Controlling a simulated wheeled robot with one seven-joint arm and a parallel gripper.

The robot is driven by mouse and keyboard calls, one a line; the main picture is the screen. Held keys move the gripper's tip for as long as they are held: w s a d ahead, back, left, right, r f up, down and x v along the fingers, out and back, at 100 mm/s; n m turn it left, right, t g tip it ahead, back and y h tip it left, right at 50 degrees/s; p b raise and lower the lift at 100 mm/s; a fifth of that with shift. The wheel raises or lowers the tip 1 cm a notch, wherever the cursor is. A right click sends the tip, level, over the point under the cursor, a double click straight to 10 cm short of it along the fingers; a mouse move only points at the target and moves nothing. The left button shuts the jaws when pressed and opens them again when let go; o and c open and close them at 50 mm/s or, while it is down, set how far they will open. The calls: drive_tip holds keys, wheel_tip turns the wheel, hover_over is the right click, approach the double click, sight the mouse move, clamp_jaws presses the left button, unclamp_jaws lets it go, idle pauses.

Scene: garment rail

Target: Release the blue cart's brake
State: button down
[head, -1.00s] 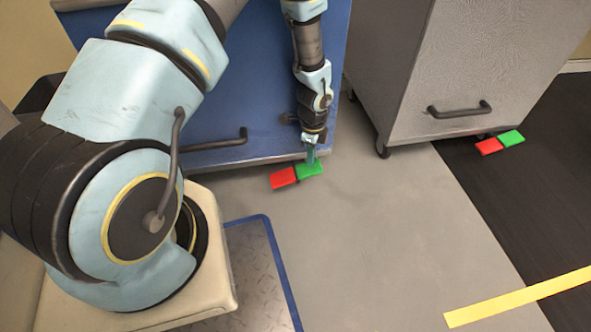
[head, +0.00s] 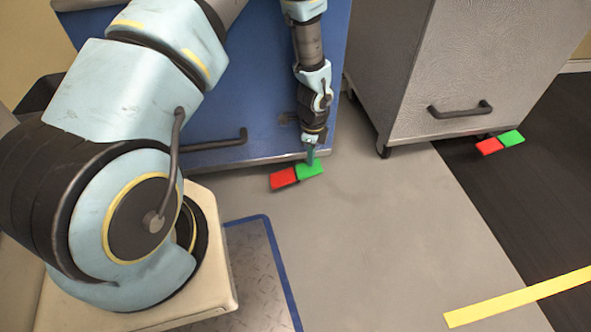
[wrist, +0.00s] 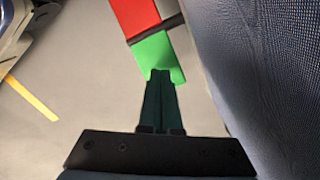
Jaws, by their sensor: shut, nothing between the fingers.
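The blue cart (head: 215,112) stands behind my arm, and its side fills the right of the wrist view (wrist: 275,75). Its brake pedal sticks out low at the cart's bottom edge, with a red half (head: 284,178) on the left and a green half (head: 310,170) on the right. My gripper (head: 311,161) points down at the green half, its fingers shut and empty. In the wrist view the fingertips (wrist: 162,74) overlap the end of the green half (wrist: 158,56); the red half (wrist: 135,14) is beyond it. I cannot tell for certain whether the tips press on it.
A grey cart (head: 450,75) stands to the right, with its own red pedal (head: 489,146) and green pedal (head: 511,138). A dark handle (head: 215,143) juts from the blue cart. Open grey floor (head: 370,240) lies in front, with a yellow strip (head: 520,297) at lower right.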

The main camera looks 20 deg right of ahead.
sight(310, 168)
drive_tip(key=shift+f+b, duration=0.85)
drive_tip(key=shift+f, duration=0.75)
idle(0.8)
drive_tip(key=shift+r, duration=0.15)
wheel_tip(310, 168, up, 7)
drive_tip(key=p, duration=0.6)
drive_tip(key=shift+s, duration=0.1)
idle(0.6)
